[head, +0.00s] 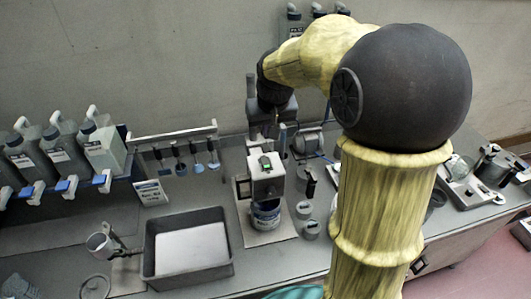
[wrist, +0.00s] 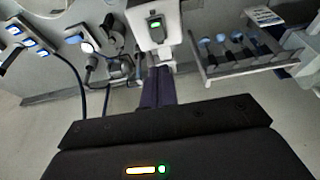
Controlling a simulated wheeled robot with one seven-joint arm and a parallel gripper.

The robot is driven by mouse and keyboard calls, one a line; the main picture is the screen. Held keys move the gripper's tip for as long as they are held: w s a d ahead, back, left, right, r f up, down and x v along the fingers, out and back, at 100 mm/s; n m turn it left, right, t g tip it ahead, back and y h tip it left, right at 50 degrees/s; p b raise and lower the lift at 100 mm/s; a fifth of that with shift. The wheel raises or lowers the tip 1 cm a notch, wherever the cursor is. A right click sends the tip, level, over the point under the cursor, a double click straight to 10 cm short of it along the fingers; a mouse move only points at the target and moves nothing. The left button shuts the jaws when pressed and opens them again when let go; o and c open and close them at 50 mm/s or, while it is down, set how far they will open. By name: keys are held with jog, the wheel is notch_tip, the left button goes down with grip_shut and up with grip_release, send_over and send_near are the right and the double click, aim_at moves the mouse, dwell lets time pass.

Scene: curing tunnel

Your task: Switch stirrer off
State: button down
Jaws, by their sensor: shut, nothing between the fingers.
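The stirrer (head: 268,185) is a pale box-shaped head on a stand, with a green-lit switch (head: 265,161) on its top face.
A dark tray (head: 190,279) sits front left of the stirrer. Jugs (head: 64,146) stand on a shelf at the left. A rack (head: 175,133) with several hanging tools is behind, and small grey pots (head: 310,229) are close on the right.

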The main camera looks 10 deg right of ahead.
aim_at(264, 160)
jog(key=p+x, duration=0.1)
jog(key=x, duration=0.3)
jog(key=p+x, duration=0.2)
jog(key=x, duration=0.2)
jog(key=p+x, duration=0.1)
jog(key=x, duration=0.2)
jog(key=shift+s+f, duration=0.2)
jog(key=shift+f, duration=0.3)
jog(key=shift+w+f, duration=0.2)
jog(key=shift+f, duration=0.1)
jog(key=shift+s, duration=0.2)
jog(key=shift+w+f, duration=0.15)
jog(key=shift+f, duration=0.1)
jog(key=shift+r, duration=0.1)
jog(key=shift+s+b, duration=0.35)
jog(key=shift+s, duration=0.55)
